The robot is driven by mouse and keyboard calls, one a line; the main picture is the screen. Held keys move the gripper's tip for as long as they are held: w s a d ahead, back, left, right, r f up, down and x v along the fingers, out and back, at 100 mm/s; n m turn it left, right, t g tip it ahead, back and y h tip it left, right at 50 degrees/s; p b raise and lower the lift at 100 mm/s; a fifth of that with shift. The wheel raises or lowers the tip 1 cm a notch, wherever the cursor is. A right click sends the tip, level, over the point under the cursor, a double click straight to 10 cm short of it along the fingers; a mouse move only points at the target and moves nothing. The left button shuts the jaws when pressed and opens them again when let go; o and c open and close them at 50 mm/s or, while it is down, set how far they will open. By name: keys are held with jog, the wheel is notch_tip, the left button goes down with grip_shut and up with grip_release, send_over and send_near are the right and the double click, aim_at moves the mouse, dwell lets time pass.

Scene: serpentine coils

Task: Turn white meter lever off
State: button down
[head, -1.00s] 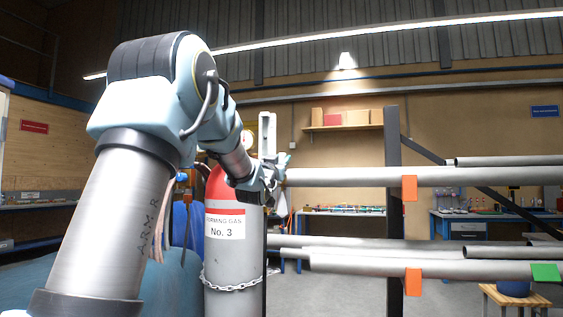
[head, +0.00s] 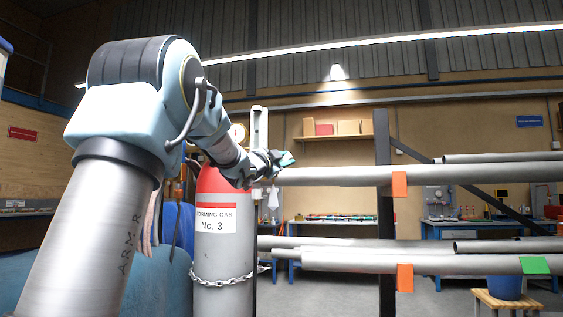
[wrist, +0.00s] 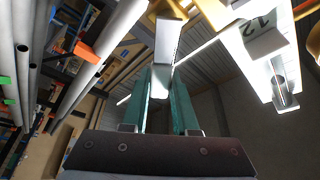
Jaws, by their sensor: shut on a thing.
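A pale, white-grey bar (wrist: 169,42), which looks like the meter lever, shows at the top centre of the wrist view. Its near end lies at the tips of the teal fingers of my gripper (wrist: 160,80), which are shut on it. A yellow body with a white plate marked 12 (wrist: 258,34) is beside it at the upper right. In the head view, my gripper (head: 284,160) is just right of the gas cylinder's top. What it holds cannot be made out there. A white upright slotted piece (head: 259,128) stands behind or beside my gripper; its link to the lever is unclear.
A red-topped grey gas cylinder (head: 220,262) with a chain (head: 228,279) stands close below my arm. Long grey pipes (head: 350,176) on a dark rack (head: 384,215) extend to the right. A wooden stool (head: 510,300) stands at the lower right.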

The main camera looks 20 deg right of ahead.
jog(key=shift+s+d+f+m+g+y+p, duration=0.15)
jog(key=shift+f+m+g, duration=0.4)
jog(key=shift+m, duration=0.8)
jog(key=shift+s+d+f+m+g+y+p, duration=0.15)
jog(key=shift+d+f+m+g+y, duration=0.2)
jog(key=shift+f+m, duration=0.75)
jog(key=shift+s+d+f+m+g+y+p, duration=0.15)
jog(key=shift+f+m+g, duration=0.3)
jog(key=shift+m, duration=1.2)
jog(key=shift+w, duration=0.1)
jog(key=c, duration=1)
grip_release()
jog(key=shift+o, duration=0.2)
jog(key=shift+a, duration=0.1)
jog(key=b+v, duration=0.2)
jog(key=v, duration=0.8)
jog(key=shift+s+a, duration=0.2)
jog(key=shift+a, duration=0.05)
